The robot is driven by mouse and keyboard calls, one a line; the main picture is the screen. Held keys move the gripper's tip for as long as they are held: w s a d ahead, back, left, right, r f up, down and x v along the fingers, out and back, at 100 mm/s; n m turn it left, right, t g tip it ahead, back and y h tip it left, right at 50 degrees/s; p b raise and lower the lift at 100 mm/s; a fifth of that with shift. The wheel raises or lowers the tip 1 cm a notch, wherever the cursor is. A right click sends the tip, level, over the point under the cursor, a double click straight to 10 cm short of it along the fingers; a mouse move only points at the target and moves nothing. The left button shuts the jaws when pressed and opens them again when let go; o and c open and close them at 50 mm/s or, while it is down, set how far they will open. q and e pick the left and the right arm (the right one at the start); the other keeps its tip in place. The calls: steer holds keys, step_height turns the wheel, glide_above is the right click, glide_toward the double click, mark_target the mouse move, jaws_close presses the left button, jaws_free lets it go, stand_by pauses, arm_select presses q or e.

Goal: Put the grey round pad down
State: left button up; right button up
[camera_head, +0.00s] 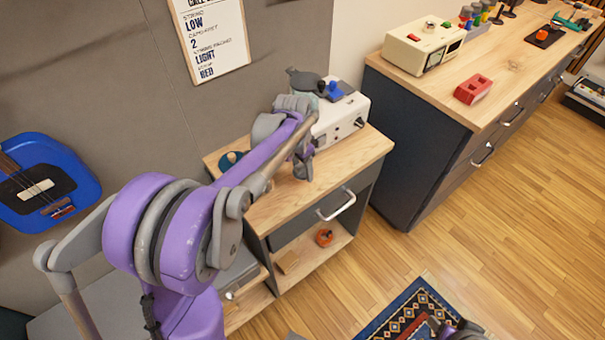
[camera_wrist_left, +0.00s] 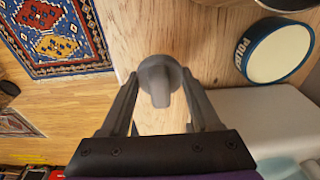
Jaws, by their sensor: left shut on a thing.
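My left gripper (camera_head: 303,170) points down over the small wooden-topped cabinet (camera_head: 265,212), in front of the white box. In the left wrist view the grey round pad (camera_wrist_left: 157,72), with a narrow raised grip, sits between the two fingertips (camera_wrist_left: 160,82). The left gripper is shut on it. Bare wood shows around the pad; I cannot tell whether it touches the top. In the head view I cannot make the pad out apart from the gripper.
A teal-rimmed polish tin (camera_wrist_left: 272,50) is on the same top; it also shows in the head view (camera_head: 229,158). The white box (camera_head: 343,112) with knobs stands at the back. A larger workbench (camera_head: 430,88) is to the right. The patterned rug (camera_head: 405,312) lies in front.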

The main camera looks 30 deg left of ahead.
mark_target(302, 172)
arm_select(q)
steer(key=shift+f, duration=1.35)
steer(key=shift+f+b, duration=0.35)
steer(key=shift+b, duration=0.05)
steer(key=o, duration=1.4)
steer(key=shift+s+d+f, duration=0.1)
steer(key=shift+s, duration=0.05)
steer(key=shift+o, duration=0.2)
